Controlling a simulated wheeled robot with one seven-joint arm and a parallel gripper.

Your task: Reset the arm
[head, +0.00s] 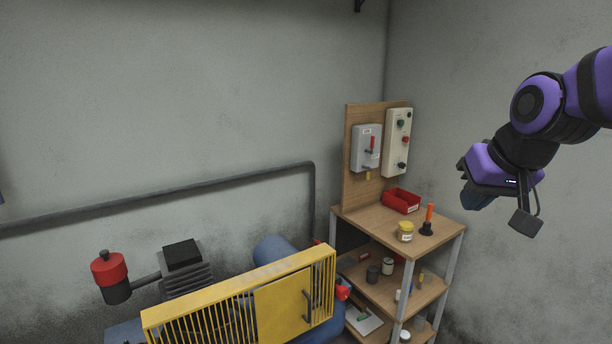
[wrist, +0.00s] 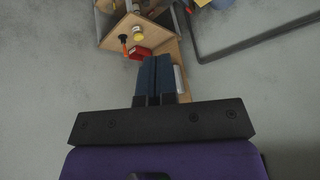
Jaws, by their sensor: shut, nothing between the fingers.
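My purple and black arm reaches in from the right in the head view. My gripper (head: 470,190) is held in the air in front of the right wall, to the right of and above the wooden shelf unit. In the wrist view my gripper (wrist: 156,62) shows its two blue fingers side by side and closed together, with nothing held between them. The fingers touch nothing that I can see.
The wooden shelf unit (head: 372,222) carries a red bin (head: 401,201), a yellow jar (head: 405,232) and an orange-handled tool (head: 428,220). Its back panel holds a switch box (head: 366,148) and a control box (head: 397,142). A yellow guard (head: 240,300) covers machinery at the front.

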